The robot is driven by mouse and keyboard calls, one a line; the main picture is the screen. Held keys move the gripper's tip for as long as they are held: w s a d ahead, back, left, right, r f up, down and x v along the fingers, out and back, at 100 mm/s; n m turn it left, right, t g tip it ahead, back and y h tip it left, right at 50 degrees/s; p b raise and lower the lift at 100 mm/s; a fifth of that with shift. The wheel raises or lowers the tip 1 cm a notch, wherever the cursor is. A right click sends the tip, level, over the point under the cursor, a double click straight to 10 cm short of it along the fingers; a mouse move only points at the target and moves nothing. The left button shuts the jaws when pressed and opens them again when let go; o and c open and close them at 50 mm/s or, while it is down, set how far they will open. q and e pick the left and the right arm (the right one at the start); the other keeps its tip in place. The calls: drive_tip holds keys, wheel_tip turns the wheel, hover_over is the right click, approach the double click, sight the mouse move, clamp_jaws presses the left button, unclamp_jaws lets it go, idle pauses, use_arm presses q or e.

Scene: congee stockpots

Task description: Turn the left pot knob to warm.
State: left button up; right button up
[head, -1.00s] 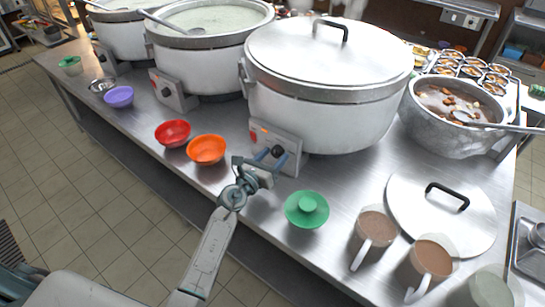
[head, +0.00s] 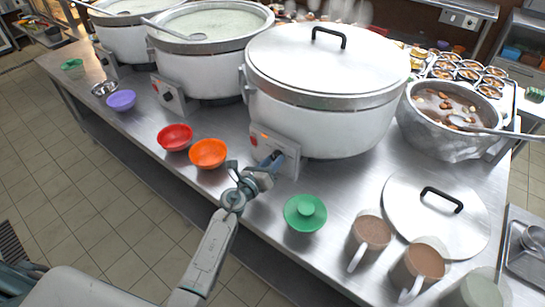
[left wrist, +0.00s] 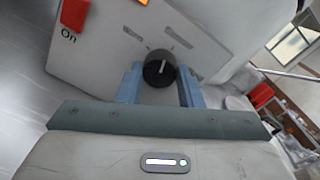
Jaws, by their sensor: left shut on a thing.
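The black knob (left wrist: 159,71) sits on the pale control box (head: 289,160) of the large lidded white pot (head: 325,122). It has a white pointer line that points up and slightly right in the left wrist view. My left gripper (head: 272,163) is at the box, and its blue fingers (left wrist: 159,80) are shut on the knob, one on each side. The gripper mostly hides the knob in the head view. An orange-red switch labelled "On" (left wrist: 74,14) is at upper left in the left wrist view. My right gripper is not in view.
Orange (head: 208,153) and red (head: 175,138) bowls stand left of my gripper. Two more large pots (head: 212,62) stand at left.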

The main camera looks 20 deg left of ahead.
use_arm(q)
drive_tip(key=n+p, duration=0.4)
drive_tip(key=n, duration=0.1)
drive_tip(key=shift+r, duration=0.25)
drive_tip(key=n+p, duration=0.3)
drive_tip(key=shift+n+h, duration=0.3)
drive_tip(key=shift+n, duration=0.1)
drive_tip(key=shift+f+n+g+p, duration=0.1)
drive_tip(key=shift+n+g+p, duration=0.25)
drive_tip(key=shift+n, duration=0.15)
drive_tip(key=o, duration=1)
drive_tip(key=shift+s, duration=0.1)
drive_tip(key=v, duration=0.7)
drive_tip(key=b+v, duration=0.1)
drive_tip(key=v, duration=0.2)
drive_tip(key=shift+s+a+f, duration=0.15)
drive_tip(key=shift+s, duration=0.2)
